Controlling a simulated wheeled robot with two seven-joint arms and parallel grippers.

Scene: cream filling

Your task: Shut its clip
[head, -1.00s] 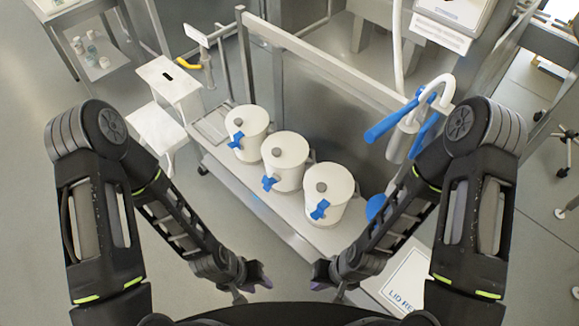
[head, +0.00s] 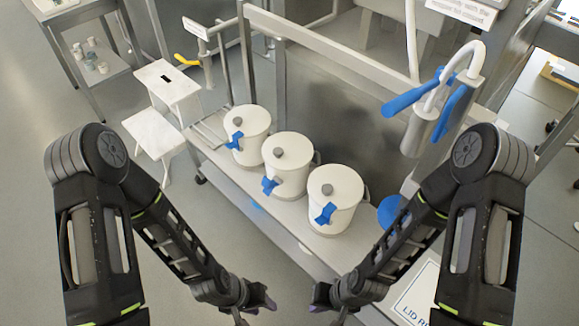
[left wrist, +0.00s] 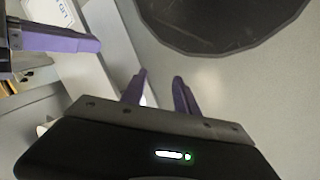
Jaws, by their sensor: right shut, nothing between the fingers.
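Three white lidded tubs stand in a row on a metal bench in the head view: a far one (head: 252,121), a middle one (head: 293,157) and a near one (head: 342,184). Each has a blue clip on its front: far clip (head: 236,141), middle clip (head: 270,186), near clip (head: 326,214). I cannot tell whether the clips are open or shut. My left gripper (head: 262,306) and right gripper (head: 320,298) are low in front of the bench, apart from the tubs. In the left wrist view my left fingers (left wrist: 158,92) are apart and empty. My right fingers (left wrist: 60,40) are together.
A blue-handled spout (head: 428,115) hangs right of the tubs, above a blue disc (head: 391,212). A lettered sign (head: 418,298) lies at the lower right. A white step stool (head: 158,130) stands left of the bench. Floor is clear at the lower left.

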